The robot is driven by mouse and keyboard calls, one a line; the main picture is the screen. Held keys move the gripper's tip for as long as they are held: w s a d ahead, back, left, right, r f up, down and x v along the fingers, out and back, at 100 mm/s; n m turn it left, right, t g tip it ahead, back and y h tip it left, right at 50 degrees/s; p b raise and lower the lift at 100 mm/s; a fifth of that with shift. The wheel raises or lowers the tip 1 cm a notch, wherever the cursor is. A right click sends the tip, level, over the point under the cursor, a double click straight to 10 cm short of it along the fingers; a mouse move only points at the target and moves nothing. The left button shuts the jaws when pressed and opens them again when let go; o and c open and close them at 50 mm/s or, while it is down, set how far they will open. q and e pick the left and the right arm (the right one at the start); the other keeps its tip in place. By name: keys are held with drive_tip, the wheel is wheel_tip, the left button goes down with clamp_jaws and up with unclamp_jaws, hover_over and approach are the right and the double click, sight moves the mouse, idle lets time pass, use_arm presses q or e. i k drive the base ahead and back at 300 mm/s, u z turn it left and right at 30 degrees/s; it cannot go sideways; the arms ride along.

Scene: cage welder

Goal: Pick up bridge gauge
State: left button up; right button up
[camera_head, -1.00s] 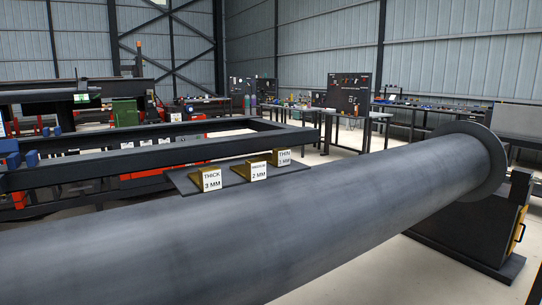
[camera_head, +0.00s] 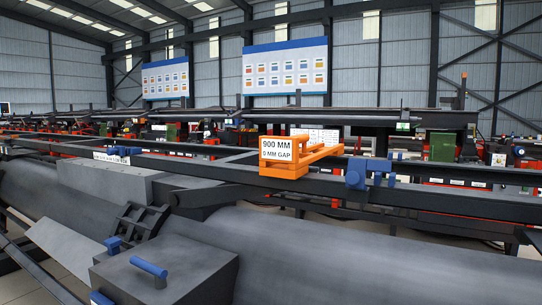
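An orange frame-shaped gauge (camera_head: 285,170) sits on the dark rail beyond the large pipe, near the middle of the head view. Its white label reads "900 MM" and "0 MM GAP". It looks like the bridge gauge, but no label says so. Its long orange bars run back to the right. Neither of my grippers shows in this view.
A large grey pipe (camera_head: 400,255) crosses the foreground. A dark box with a blue handle (camera_head: 148,267) stands at the front left. A blue clamp (camera_head: 368,173) is on the rail (camera_head: 440,196) right of the gauge. Two white boards (camera_head: 285,67) hang behind.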

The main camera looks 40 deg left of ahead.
sight(279, 157)
drive_tip(key=u, duration=1.25)
